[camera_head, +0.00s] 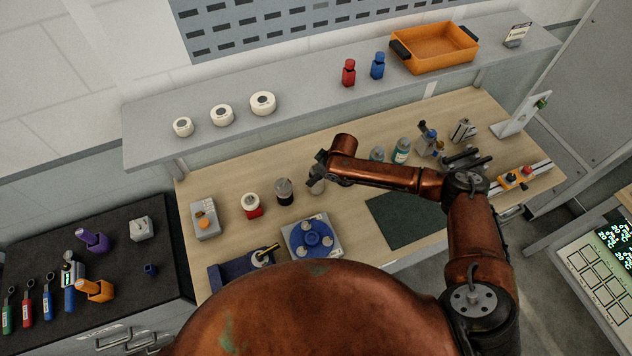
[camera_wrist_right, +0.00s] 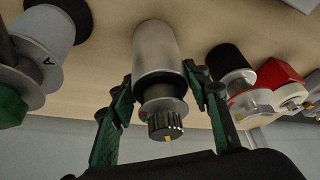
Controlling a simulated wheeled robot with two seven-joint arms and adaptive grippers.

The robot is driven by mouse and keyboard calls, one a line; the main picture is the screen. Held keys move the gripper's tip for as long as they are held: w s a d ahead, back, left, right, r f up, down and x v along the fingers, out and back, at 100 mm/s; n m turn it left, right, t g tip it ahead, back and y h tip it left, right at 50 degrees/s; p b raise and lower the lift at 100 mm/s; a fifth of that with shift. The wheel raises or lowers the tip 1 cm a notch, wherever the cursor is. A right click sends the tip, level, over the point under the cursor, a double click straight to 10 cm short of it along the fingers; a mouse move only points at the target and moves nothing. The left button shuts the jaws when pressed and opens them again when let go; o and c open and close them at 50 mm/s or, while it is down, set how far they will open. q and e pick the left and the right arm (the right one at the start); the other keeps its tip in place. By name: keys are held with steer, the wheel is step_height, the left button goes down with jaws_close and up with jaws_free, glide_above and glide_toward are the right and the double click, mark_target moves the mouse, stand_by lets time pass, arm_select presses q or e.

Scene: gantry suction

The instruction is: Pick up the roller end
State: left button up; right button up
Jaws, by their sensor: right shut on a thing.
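The roller end appears to be a light grey cylinder with a dark collar and a black knurled knob, best seen in the right wrist view (camera_wrist_right: 155,52). In the head view it is a small grey shape (camera_head: 316,187) on the wooden bench, partly hidden under my gripper. My right gripper (camera_head: 317,172) reaches it from the right, with the fingers on either side of the cylinder in the wrist view (camera_wrist_right: 160,88), shut on it. Whether it is clear of the bench I cannot tell. My left gripper is not in view.
A dark cylinder (camera_head: 284,191) and a red-and-white spool (camera_head: 251,204) stand just left. Bottles (camera_head: 401,150) stand to the right. A blue round fixture (camera_head: 312,234) lies in front, beside a dark green mat (camera_head: 402,220). A grey shelf (camera_head: 300,98) runs behind.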

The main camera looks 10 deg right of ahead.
jaws_close()
steer(key=shift+w+r, duration=0.1)
steer(key=shift+w, duration=0.1)
steer(key=shift+r, duration=0.1)
